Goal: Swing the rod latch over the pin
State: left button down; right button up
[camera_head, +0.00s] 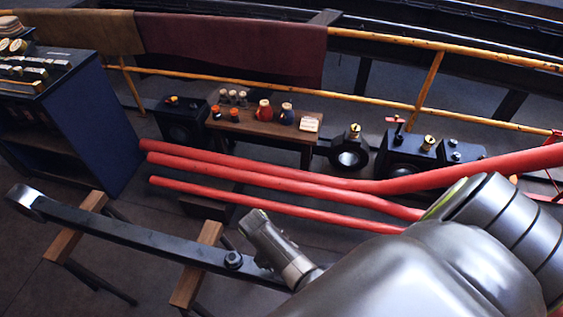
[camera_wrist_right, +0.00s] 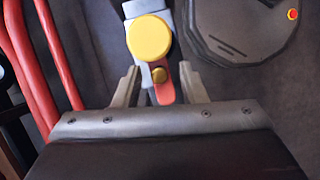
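In the right wrist view, a red latch tip (camera_wrist_right: 163,90) shows between the fingers of my right gripper (camera_wrist_right: 159,83). A small brass knob (camera_wrist_right: 158,73) sits on it, just below a large round yellow cap (camera_wrist_right: 149,38) on a grey metal piece. The fingers are spread apart on either side of the red tip, with a gap on both sides. A dark rod (camera_head: 150,239) with an eye at its left end lies across wooden supports in the head view. My right arm hides the rod's right end. My left gripper is not in view.
Red pipes (camera_head: 265,185) run beyond the rod and also show in the wrist view (camera_wrist_right: 32,70). A small table (camera_head: 262,130) with bottles, a blue cabinet (camera_head: 85,130) and a yellow railing (camera_head: 250,84) stand behind. A grey rounded body (camera_wrist_right: 243,28) lies at upper right in the wrist view.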

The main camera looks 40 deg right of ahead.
jog(key=p+v, duration=0.6)
jog(key=v, duration=1.1)
jog(key=shift+r, duration=0.25)
